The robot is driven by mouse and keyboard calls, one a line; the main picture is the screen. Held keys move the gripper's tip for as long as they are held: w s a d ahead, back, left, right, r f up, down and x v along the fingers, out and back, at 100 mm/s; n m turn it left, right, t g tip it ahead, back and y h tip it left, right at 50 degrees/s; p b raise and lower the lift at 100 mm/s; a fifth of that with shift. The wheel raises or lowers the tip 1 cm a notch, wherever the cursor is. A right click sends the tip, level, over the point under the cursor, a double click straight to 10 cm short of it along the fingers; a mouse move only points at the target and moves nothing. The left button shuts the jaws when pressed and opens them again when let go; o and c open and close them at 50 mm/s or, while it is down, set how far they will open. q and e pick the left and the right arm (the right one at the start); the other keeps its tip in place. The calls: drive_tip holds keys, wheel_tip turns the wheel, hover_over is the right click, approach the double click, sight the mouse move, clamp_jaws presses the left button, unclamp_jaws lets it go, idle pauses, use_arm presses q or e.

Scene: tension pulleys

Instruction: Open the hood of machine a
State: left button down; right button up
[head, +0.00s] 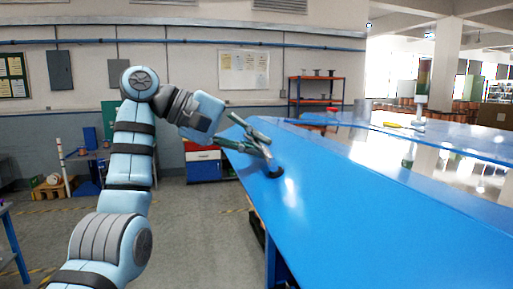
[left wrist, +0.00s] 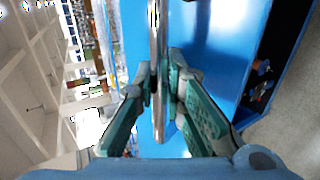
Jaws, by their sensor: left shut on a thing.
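A large blue panel (head: 360,205), which looks like the machine's hood, fills the right of the head view and slopes down to the right. My left gripper (head: 266,155) is at its left part, with the fingers against a small dark fitting (head: 277,173). In the left wrist view my left gripper (left wrist: 161,85) is shut on a shiny metal bar (left wrist: 158,122), which looks like a handle and runs between the two green fingers. Blue surface (left wrist: 215,40) lies behind the bar. My right gripper is not in view.
A second long blue surface (head: 440,143) runs behind, with a reflective pane (head: 440,170) between. At the back stand an orange-framed shelf (head: 315,90) and a red-and-blue cabinet (head: 203,165). Grey floor (head: 195,240) is open to the panel's left.

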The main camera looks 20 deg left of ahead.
use_arm(q)
drive_tip(key=c, duration=1.7)
unclamp_jaws()
drive_tip(key=shift+w+f, duration=0.1)
drive_tip(key=shift+w, duration=0.05)
drive_tip(key=shift+o, duration=0.2)
